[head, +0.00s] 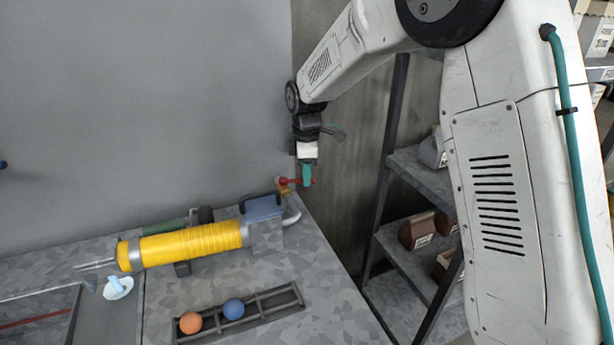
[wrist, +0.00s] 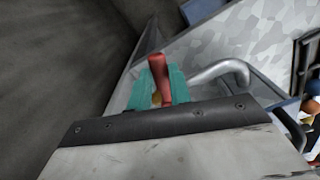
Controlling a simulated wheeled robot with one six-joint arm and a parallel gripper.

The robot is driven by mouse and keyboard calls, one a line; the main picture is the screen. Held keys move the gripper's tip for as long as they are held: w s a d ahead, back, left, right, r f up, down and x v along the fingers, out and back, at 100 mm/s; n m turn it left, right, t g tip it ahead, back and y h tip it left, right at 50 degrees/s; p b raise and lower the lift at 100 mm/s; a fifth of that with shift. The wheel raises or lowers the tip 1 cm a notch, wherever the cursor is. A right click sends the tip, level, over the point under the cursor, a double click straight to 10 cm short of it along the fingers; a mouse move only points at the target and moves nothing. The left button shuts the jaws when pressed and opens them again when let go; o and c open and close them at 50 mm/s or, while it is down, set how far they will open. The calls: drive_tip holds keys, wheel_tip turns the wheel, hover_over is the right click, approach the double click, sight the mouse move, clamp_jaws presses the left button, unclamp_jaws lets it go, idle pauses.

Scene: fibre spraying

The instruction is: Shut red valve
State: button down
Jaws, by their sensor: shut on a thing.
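The red valve (head: 284,182) sits at the back right corner of the grey bench, at the pipe end of the yellow sprayer. My gripper (head: 306,176) reaches down onto it from above, with teal fingers. In the wrist view the red valve handle (wrist: 158,76) stands between the teal fingers of my gripper (wrist: 160,88), which is shut on it. A bit of brass shows below the handle. The yellow sprayer (head: 192,244) lies on the bench, with a blue-grey box and a bent metal pipe (head: 292,216). The lower valve body is mostly hidden.
A rack with an orange ball (head: 190,322) and a blue ball (head: 233,309) lies on the bench front. A light blue and white piece (head: 117,287) is at left, beside a recessed tray. A shelf (head: 408,262) with boxes stands right, past the bench edge.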

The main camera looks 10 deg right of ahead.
drive_tip(key=shift+w+n, duration=0.7)
drive_tip(key=shift+n, duration=0.6)
drive_tip(key=c, duration=1.3)
unclamp_jaws()
drive_tip(key=shift+r, duration=3.95)
drive_tip(key=shift+c, duration=0.2)
